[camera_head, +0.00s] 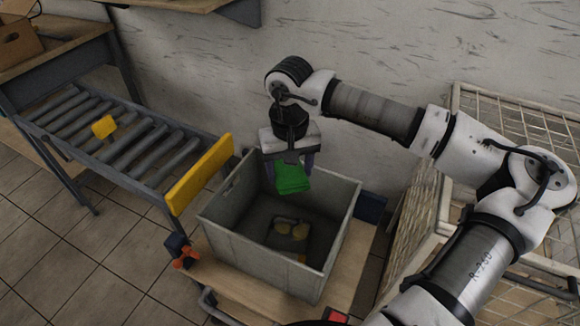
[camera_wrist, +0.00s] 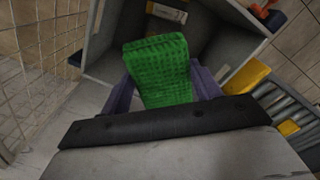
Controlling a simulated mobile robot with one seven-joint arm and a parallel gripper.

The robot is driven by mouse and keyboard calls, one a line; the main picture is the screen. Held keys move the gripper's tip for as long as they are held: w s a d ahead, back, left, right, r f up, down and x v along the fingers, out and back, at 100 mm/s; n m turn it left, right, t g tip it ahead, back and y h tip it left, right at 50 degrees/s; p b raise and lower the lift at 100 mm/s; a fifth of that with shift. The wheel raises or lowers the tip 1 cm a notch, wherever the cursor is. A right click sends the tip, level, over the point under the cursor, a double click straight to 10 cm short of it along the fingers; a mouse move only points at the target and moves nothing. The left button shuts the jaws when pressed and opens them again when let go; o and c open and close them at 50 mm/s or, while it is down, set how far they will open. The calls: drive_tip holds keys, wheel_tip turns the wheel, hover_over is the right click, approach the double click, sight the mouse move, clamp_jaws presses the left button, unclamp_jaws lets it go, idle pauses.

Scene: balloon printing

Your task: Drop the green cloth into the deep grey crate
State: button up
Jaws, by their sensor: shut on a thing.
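The green cloth (camera_head: 291,178) is folded into a small block and held in my gripper (camera_head: 290,163). In the wrist view the cloth (camera_wrist: 158,70) sits between the two purple fingers of my gripper (camera_wrist: 160,90). The deep grey crate (camera_head: 255,253) stands open below, on a wooden surface. In the head view the cloth appears over the crate's back part; its exact height above the rim is hard to tell. The crate's inside and rim (camera_wrist: 222,40) also show beyond the cloth in the wrist view.
A few yellowish items (camera_head: 291,229) lie on the crate floor. A roller conveyor (camera_head: 130,145) with a yellow end plate (camera_head: 200,173) stands at the left. A wire cage (camera_head: 515,125) is at the right, beside my arm. A wall is behind.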

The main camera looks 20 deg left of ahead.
sight(290, 169)
drive_tip(key=shift+w+f, duration=0.15)
drive_tip(key=shift+w, duration=0.1)
wheel_tip(290, 169, down, 6)
drive_tip(key=b, duration=0.3)
drive_tip(key=shift+r, duration=0.2)
drive_tip(key=o, duration=1)
drive_tip(key=shift+o, duration=0.2)
wheel_tip(290, 169, up, 14)
drive_tip(key=shift+f+b, duration=0.1)
drive_tip(key=shift+b, duration=0.65)
